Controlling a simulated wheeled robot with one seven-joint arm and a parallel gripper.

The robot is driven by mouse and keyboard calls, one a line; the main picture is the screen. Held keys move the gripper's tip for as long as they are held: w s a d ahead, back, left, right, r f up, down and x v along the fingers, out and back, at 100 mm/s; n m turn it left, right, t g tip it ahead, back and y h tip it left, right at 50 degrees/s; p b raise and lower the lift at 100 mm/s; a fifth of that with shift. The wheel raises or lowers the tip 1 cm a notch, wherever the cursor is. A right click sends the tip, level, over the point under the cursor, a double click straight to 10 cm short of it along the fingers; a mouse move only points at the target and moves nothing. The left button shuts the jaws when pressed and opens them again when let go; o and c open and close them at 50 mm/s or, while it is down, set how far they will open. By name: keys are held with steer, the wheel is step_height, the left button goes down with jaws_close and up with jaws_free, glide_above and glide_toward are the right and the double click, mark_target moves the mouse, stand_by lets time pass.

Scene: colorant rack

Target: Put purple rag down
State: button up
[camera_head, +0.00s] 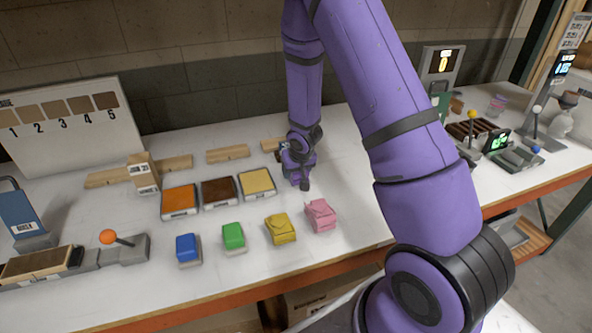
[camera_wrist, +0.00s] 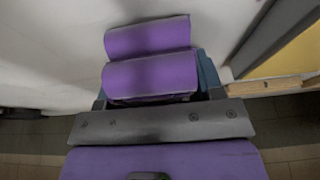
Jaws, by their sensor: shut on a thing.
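The purple rag (camera_wrist: 150,76) shows in the wrist view as two thick folded rolls. My gripper (camera_head: 302,184) is shut on it. In the head view my gripper points down at the white table, just right of the yellow-topped tray (camera_head: 257,182). The rag is hard to tell from my purple gripper in that view. Whether the rag touches the table cannot be told. In the wrist view white tabletop shows around the rag, with part of a yellow panel at the right.
Folded rags lie in a front row: blue (camera_head: 188,247), green (camera_head: 233,235), yellow (camera_head: 280,227) and pink (camera_head: 320,213). Orange (camera_head: 180,200) and brown (camera_head: 219,190) trays stand left of the yellow one. Wooden blocks (camera_head: 228,153) lie behind. Table right of the pink rag is partly hidden by my arm.

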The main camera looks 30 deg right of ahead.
steer(key=shift+f, duration=0.15)
steer(key=o, duration=0.9)
steer(key=shift+a, duration=0.1)
steer(key=shift+s, duration=0.1)
steer(key=shift+d, duration=0.25)
